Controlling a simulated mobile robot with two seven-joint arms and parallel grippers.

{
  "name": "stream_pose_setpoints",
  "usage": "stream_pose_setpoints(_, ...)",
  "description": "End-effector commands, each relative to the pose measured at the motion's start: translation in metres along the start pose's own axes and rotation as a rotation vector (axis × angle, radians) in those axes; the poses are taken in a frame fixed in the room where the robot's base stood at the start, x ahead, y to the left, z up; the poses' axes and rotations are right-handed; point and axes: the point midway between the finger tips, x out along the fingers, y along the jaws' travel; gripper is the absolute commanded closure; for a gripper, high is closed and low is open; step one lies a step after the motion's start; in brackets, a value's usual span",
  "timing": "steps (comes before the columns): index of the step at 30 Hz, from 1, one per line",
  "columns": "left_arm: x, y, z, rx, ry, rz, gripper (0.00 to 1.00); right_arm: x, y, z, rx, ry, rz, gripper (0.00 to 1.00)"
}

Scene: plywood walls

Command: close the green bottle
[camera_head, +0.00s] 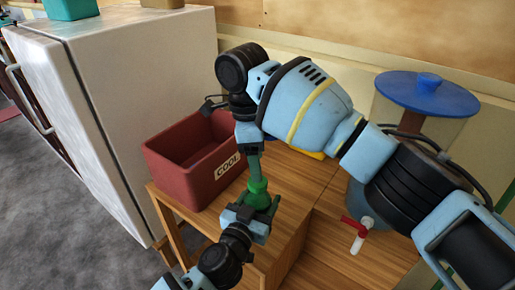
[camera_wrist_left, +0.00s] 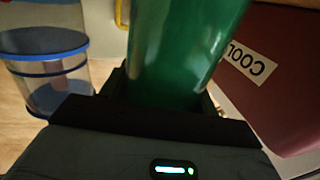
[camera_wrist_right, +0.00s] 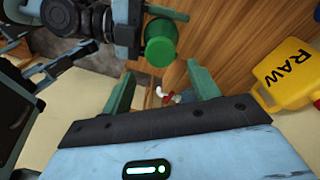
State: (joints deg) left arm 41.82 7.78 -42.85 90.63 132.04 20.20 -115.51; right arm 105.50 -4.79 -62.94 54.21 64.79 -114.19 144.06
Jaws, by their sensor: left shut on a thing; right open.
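The green bottle (camera_head: 258,188) is upright above the wooden table at the front of my head view. My left gripper (camera_head: 250,214) is shut on it; the left wrist view shows the dark green body (camera_wrist_left: 185,50) between the fingers. My right gripper (camera_head: 251,150) is just above the bottle, pointing down. In the right wrist view its green fingers (camera_wrist_right: 162,92) are apart with nothing between them. There the bottle's round bright green top (camera_wrist_right: 160,50) lies beyond the fingers, toward the upper edge. I cannot tell how tightly the top is closed.
A red crate marked COOL (camera_head: 180,170) stands behind the bottle on the table (camera_head: 285,215). A white fridge (camera_head: 120,80) is at left. A blue-lidded dispenser (camera_head: 428,95) with a red tap (camera_head: 353,227) is at right. A yellow container marked RAW (camera_wrist_right: 285,75) is nearby.

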Motion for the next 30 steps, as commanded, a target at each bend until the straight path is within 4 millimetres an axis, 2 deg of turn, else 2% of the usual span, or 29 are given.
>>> stream_pose_setpoints(30,0.000,0.000,0.001,0.001,-0.002,0.000,1.00,-0.013,-0.001,-0.003,-1.704,-0.011,-0.074,0.40)
